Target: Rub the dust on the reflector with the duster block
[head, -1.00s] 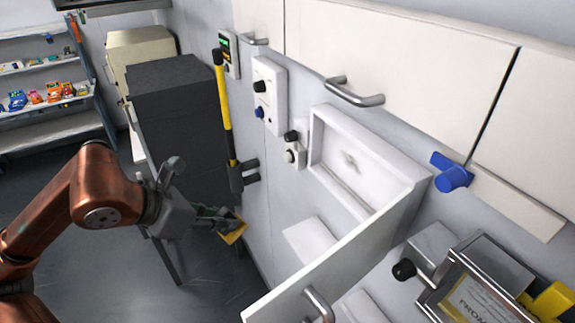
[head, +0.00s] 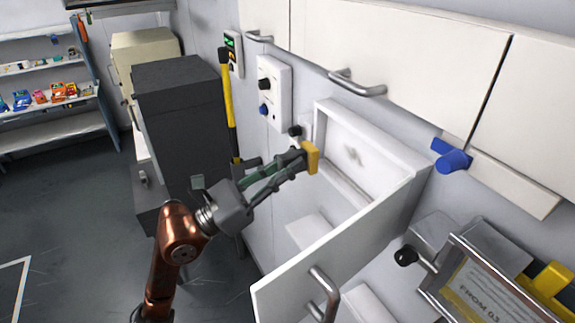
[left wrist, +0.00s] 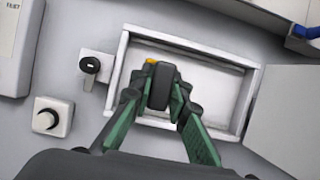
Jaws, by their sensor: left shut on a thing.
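The duster block (head: 313,157) has a yellow-orange pad. My left gripper (head: 296,163) is shut on its dark part, which shows in the left wrist view (left wrist: 160,88) with a sliver of yellow beyond it. The block is in front of the left side of an open white wall box (head: 400,190). The pale back panel of the box, which looks like the reflector (head: 362,178), bears a grey smudge of dust (head: 353,156). The block appears left of the smudge in the head view; I cannot tell whether it touches the panel. In the left wrist view the gripper hides part of the panel. My right gripper is not in view.
The box's white door (head: 335,250) stands open towards me, below and right of the gripper. A small knob unit (head: 304,130) and a control box (head: 273,90) are on the wall to the left. Cupboards with handles (head: 357,84) hang above. A dark cabinet (head: 180,120) stands left.

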